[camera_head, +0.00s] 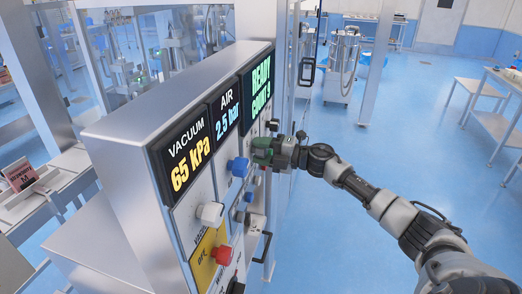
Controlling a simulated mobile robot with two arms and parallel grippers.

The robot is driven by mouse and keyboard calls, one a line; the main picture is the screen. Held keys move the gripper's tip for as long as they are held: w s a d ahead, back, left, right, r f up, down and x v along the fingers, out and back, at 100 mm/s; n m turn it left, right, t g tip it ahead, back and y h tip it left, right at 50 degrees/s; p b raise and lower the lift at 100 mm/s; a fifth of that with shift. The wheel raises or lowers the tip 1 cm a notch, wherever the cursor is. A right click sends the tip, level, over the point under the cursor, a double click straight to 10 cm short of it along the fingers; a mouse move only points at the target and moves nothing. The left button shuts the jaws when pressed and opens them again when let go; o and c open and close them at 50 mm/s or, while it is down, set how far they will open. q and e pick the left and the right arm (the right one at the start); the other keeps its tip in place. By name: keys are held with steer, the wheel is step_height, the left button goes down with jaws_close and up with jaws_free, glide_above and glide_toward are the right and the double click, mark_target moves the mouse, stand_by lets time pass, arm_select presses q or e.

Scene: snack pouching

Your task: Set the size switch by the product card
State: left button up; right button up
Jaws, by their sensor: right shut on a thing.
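The control panel (176,209) stands in the middle, seen at a steep angle. My right gripper (268,152) is at its face, just below the green READY display, and is shut on a panel knob that it mostly hides. I cannot tell which position that knob points to. A red and white product card (20,174) stands at the far left; its small print looks like "Strawberry M", but is hard to read. My left gripper is out of view.
Displays read VACUUM 65 kPa (190,155) and AIR 2.5 bar (227,106). Open blue floor (345,190) lies right; a metal table (495,120) stands beyond.

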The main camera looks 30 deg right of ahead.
steer(key=o, duration=0.9)
steer(key=b+v, duration=0.5)
steer(key=v, duration=0.5)
steer(key=shift+s+d+b, duration=0.25)
steer(key=shift+s+b, duration=0.05)
steer(key=shift+b, duration=0.05)
